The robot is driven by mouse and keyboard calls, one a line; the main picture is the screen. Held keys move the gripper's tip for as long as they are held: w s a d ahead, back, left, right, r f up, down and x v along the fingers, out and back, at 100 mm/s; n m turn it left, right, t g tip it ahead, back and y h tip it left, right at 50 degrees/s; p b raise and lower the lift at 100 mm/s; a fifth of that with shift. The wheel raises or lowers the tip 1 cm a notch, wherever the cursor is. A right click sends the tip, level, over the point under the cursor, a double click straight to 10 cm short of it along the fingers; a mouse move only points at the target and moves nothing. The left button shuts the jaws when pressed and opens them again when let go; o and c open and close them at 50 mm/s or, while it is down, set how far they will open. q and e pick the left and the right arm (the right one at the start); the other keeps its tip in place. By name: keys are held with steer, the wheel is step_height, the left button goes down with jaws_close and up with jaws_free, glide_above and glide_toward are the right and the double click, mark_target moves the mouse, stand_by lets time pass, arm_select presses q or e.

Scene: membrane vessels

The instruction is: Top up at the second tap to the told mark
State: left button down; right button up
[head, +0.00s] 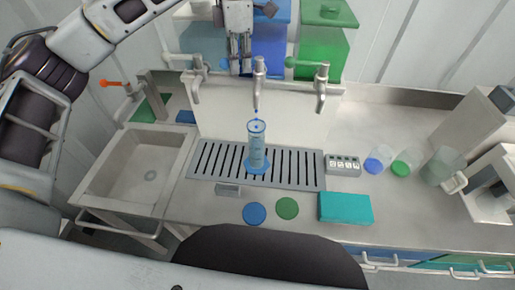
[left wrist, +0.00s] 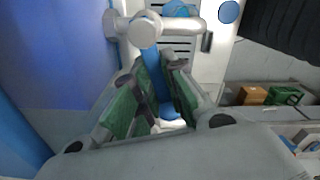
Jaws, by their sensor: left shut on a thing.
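A clear measuring cylinder (head: 257,148) with a blue foot stands upright on the slotted drain grate (head: 310,170), under the middle of three taps (head: 259,82). Blue drops show between that tap's spout and the cylinder's mouth. The cylinder looks bluish; I cannot read its marks or the liquid level. My left gripper (head: 241,68) is just behind and left of the middle tap. In the left wrist view, its green-padded fingers (left wrist: 163,90) are shut on a blue tap handle (left wrist: 153,72). The fingers partly hide the handle. My right gripper is not in view.
Left tap (head: 196,85) and right tap (head: 321,88) flank the middle one. A sink (head: 140,190) lies left. A small readout box (head: 343,166), clear cups (head: 408,160) and a teal block (head: 345,208) are right. Blue (head: 254,213) and green discs (head: 287,208) lie in front.

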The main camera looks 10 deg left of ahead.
arm_select(q)
steer(key=shift+w+a+r+m+p, duration=0.15)
steer(key=shift+w+m, duration=0.15)
steer(key=shift+m, duration=0.35)
steer(key=shift+w+a+f+m+p, duration=0.1)
steer(key=shift+w+m+p, duration=0.15)
steer(key=shift+m, duration=0.45)
steer(key=shift+w+a+r+m+p, duration=0.15)
steer(key=shift+w+m, duration=0.2)
steer(key=shift+m, duration=0.3)
steer(key=c, duration=1.4)
jaws_free()
steer(key=shift+w+f, duration=0.1)
steer(key=shift+c, duration=0.2)
steer(key=shift+a+f, duration=0.1)
steer(key=shift+a, duration=0.15)
steer(key=shift+r, duration=6)
